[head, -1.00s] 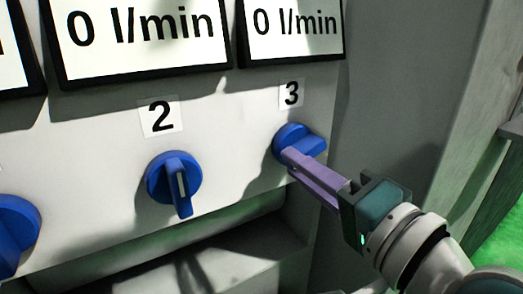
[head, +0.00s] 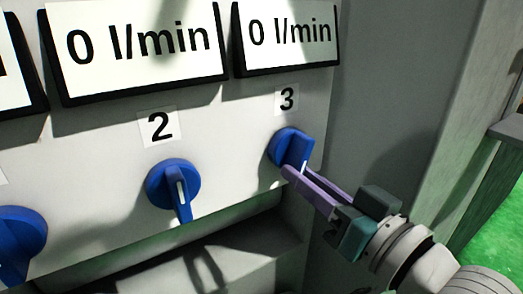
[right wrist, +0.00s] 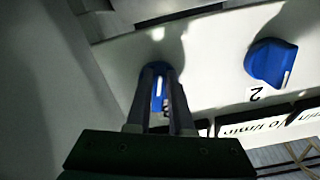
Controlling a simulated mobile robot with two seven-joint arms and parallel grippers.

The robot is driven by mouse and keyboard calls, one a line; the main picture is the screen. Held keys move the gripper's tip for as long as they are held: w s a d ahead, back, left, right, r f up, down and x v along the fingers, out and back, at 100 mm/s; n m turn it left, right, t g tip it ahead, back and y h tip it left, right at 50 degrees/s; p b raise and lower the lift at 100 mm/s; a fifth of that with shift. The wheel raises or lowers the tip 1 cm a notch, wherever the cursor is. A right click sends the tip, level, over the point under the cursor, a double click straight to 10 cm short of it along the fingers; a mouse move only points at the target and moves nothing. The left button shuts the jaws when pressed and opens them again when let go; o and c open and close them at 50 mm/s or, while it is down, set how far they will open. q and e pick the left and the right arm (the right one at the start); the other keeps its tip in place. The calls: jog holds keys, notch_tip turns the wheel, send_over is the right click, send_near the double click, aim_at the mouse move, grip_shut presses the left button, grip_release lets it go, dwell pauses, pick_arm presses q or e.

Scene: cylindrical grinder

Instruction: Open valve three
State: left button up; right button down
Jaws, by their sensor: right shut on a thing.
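The valve three knob (head: 290,143) is blue and round with a raised handle, on the pale panel below the "3" label (head: 287,99). Its handle slants slightly, with a white mark near the lower end. My right gripper (head: 296,174) reaches in from the lower right, its purple fingers at the lower part of the handle. In the right wrist view the knob (right wrist: 158,93) shows between the two fingers (right wrist: 160,80), which are shut on its handle. The display above valve three (head: 288,32) reads 0 l/min. My left gripper is out of view.
The valve two knob (head: 173,184), handle pointing down, sits to the left, under a display (head: 140,47) reading 0 l/min. Another blue knob (head: 20,232) is at the far left. A grey wall (head: 400,110) stands right of the panel. A ledge (head: 215,262) lies below it.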

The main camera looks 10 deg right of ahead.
jog(key=shift+w+d+n, duration=0.1)
jog(key=shift+d+n, duration=0.05)
jog(key=shift+n, duration=0.65)
jog(key=c, duration=0.8)
grip_release()
jog(key=p+v, duration=0.2)
jog(key=v, duration=0.8)
